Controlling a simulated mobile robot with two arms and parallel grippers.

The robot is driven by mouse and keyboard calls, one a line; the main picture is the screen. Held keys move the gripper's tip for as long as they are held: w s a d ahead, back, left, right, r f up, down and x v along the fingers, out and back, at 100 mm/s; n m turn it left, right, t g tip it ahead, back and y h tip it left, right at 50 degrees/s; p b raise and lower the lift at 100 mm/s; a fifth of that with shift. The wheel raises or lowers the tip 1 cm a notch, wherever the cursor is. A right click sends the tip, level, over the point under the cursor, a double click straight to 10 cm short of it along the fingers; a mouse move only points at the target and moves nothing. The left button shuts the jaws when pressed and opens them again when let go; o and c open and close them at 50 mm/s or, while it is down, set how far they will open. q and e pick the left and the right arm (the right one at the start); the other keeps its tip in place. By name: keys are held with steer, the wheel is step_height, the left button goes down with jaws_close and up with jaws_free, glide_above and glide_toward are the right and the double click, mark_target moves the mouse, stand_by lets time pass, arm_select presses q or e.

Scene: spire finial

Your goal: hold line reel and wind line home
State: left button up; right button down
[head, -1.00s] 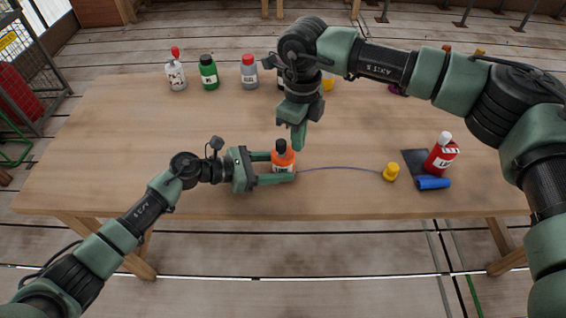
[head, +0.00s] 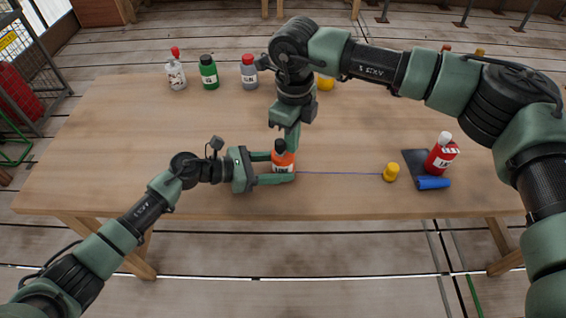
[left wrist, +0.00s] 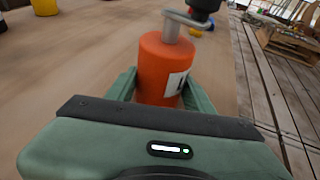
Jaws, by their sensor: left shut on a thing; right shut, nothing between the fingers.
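The line reel is an orange cylinder with a white label and a dark top (head: 283,160), standing on the table. My left gripper (head: 283,168) is shut on it from the left. In the left wrist view the orange reel (left wrist: 163,68) stands between the fingers, with a grey crank and a dark knob on top. A thin blue line (head: 340,173) runs straight from the reel to a yellow piece (head: 391,172) on the right. My right gripper (head: 291,142) is shut and empty, its tips just above and right of the reel's top; contact cannot be told.
A red bottle (head: 441,155) stands by a dark mat (head: 413,160) and a blue cylinder (head: 433,183) on the right. White (head: 176,76), green (head: 208,73) and grey (head: 249,72) bottles stand at the back. The table's left part is clear.

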mark_target(278, 143)
steer(key=shift+s+a, duration=0.5)
steer(key=shift+a, duration=0.35)
stand_by(0.6)
steer(key=shift+a, duration=0.4)
stand_by(0.6)
steer(key=shift+a, duration=0.25)
steer(key=shift+w+a, duration=0.2)
steer(key=shift+a, duration=0.2)
steer(key=shift+w+a, duration=0.2)
steer(key=shift+w, duration=0.3)
steer(key=shift+w+a, duration=0.2)
steer(key=shift+w, duration=0.3)
stand_by(1.1)
steer(key=shift+w+d, duration=0.1)
steer(key=shift+w, duration=0.6)
stand_by(0.6)
steer(key=shift+s, duration=0.1)
step_height(278, 143, up, 7)
steer(key=shift+s+a, duration=0.15)
steer(key=shift+a, duration=0.1)
stand_by(0.7)
